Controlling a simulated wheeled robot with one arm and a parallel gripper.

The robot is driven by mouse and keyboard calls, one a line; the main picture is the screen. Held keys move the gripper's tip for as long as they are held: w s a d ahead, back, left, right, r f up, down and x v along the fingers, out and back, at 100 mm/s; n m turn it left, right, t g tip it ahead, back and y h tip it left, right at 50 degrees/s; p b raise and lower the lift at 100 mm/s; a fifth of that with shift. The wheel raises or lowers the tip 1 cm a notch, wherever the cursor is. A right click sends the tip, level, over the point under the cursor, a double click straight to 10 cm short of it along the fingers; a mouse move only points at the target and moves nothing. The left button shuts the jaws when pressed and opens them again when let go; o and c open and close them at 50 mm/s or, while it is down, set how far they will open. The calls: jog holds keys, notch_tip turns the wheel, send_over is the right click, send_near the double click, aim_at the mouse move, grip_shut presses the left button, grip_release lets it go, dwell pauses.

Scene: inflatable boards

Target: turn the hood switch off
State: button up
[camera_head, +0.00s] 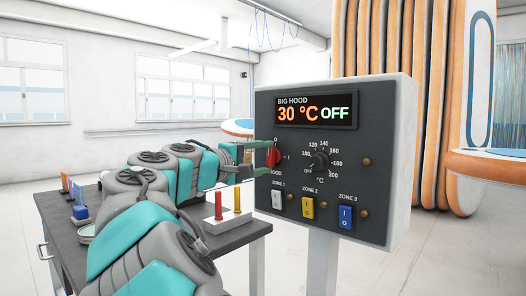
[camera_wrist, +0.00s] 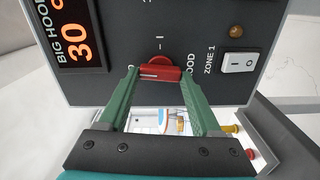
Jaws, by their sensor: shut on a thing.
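The hood switch is a red rotary knob (camera_head: 274,157) at the left of the dark control panel (camera_head: 330,215), with a 0 mark above it and an I mark to its right. In the wrist view the red knob (camera_wrist: 160,74) has its bar lined up toward the 0 mark. My gripper (camera_head: 268,157) reaches the panel from the left; its green fingers (camera_wrist: 159,76) are shut on the knob's two ends. The display (camera_head: 315,111) reads BIG HOOD, 30 °C, OFF. The fingers partly hide the knob in the head view.
A black temperature dial (camera_head: 319,162) sits right of the knob. White (camera_head: 278,202), yellow (camera_head: 308,208) and blue (camera_head: 346,217) zone switches lie below. A grey table (camera_head: 245,234) bears a white block (camera_head: 228,221) with red and yellow pegs. Orange-striped boards (camera_head: 400,50) stand behind.

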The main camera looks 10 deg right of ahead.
jog(key=shift+a+n, duration=0.1)
jog(key=shift+n, duration=0.5)
jog(key=o, duration=1.4)
jog(key=shift+c, duration=0.2)
jog(key=shift+a, duration=0.1)
jog(key=v, duration=0.7)
jog(key=shift+s+a+b, duration=0.25)
jog(key=shift+b, duration=0.1)
jog(key=shift+d+f, duration=0.1)
